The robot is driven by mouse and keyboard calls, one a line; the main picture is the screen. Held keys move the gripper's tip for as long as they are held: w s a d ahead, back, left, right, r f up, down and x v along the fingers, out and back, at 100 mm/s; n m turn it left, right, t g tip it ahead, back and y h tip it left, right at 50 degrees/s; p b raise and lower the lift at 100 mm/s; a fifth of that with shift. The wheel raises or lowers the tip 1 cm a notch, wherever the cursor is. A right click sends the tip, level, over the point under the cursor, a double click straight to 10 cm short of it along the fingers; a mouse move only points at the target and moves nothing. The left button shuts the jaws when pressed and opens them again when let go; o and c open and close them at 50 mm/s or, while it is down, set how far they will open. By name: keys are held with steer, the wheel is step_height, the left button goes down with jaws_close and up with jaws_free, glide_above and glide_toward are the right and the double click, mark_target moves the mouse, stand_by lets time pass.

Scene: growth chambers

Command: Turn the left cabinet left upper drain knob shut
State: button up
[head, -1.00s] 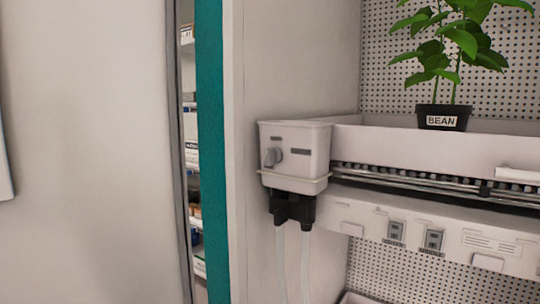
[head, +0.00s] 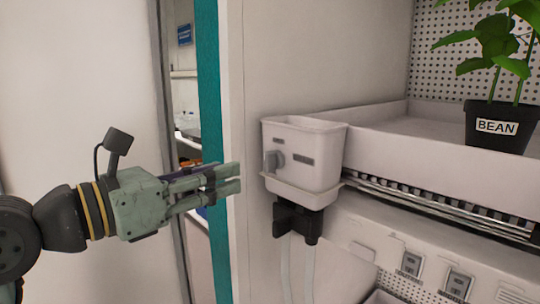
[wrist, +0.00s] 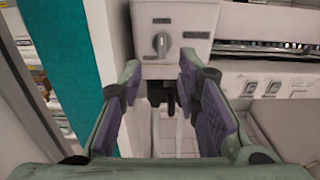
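The drain knob (head: 273,160) is a small grey knob on the front of a white drain box (head: 320,150) at the left end of the upper shelf tray. In the wrist view the knob (wrist: 161,43) stands upright, beyond and above my fingertips. My gripper (head: 238,178) comes in from the left in the head view, its tips a short way left of the box and apart from the knob. In the wrist view my gripper (wrist: 188,75) has its two purple-padded fingers spread wide with nothing between them. Nothing hides the knob.
A white cabinet side post (head: 232,80) with a teal edge (head: 207,90) stands left of the box. A black valve (head: 297,222) and clear tubes hang below the box. A potted bean plant (head: 496,127) stands on the tray at right.

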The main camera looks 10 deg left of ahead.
mark_target(264, 161)
steer(key=p+x, duration=0.2)
steer(key=x, duration=0.7)
steer(key=shift+d+r+p, duration=0.1)
steer(key=shift+d+p, duration=0.1)
steer(key=shift+p, duration=0.15)
jaws_close()
